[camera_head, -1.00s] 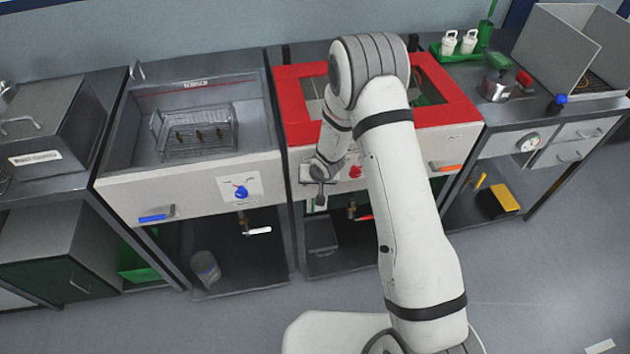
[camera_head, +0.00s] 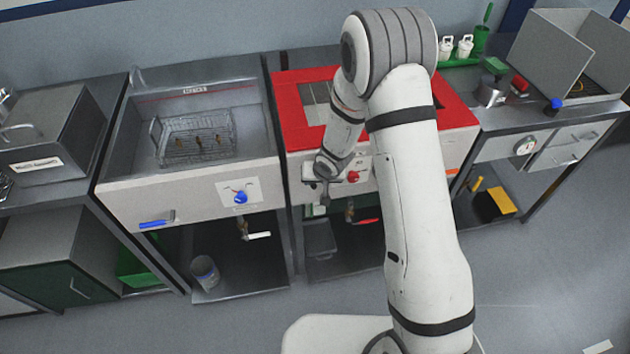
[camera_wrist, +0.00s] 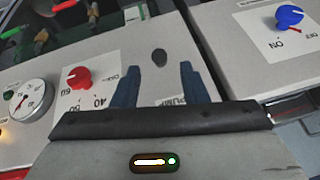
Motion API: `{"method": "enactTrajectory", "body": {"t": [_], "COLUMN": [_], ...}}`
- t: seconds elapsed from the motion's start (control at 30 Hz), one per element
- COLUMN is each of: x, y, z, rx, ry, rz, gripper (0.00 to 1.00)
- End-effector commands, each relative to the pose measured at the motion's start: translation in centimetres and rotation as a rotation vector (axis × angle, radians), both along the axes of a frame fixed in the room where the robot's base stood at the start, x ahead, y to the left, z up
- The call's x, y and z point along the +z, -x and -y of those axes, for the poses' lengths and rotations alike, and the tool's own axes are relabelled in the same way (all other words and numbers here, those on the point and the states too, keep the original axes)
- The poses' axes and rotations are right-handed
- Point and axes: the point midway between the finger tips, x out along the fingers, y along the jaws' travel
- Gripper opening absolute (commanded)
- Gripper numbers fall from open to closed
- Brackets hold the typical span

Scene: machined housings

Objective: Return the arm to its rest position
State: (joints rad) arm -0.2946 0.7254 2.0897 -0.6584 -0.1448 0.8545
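My arm reaches up from the bottom of the head view, bends at a high elbow and folds down towards the red-topped unit. My gripper (camera_head: 322,193) hangs in front of that unit's white front panel, left of its red knob (camera_head: 353,177). In the wrist view my gripper (camera_wrist: 158,75) has its two blue fingers apart, with nothing between them but the pale panel and a dark round spot behind. Whether the fingertips touch the panel cannot be told.
The red-topped unit (camera_head: 292,110) is partly hidden by my arm. Left of it stands a basin with a wire basket (camera_head: 196,140) and a blue knob (camera_head: 240,197). A right-hand counter holds a pot (camera_head: 490,92) and a grey open box.

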Motion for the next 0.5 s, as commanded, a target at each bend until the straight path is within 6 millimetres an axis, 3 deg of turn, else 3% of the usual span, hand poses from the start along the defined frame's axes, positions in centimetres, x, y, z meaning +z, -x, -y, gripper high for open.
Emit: {"method": "enactTrajectory", "body": {"t": [0.5], "x": [0.37], "y": [-0.10], "z": [0.22], "rx": [-0.004], "ry": [0.004], "rz": [0.004], "gripper": [0.40]}}
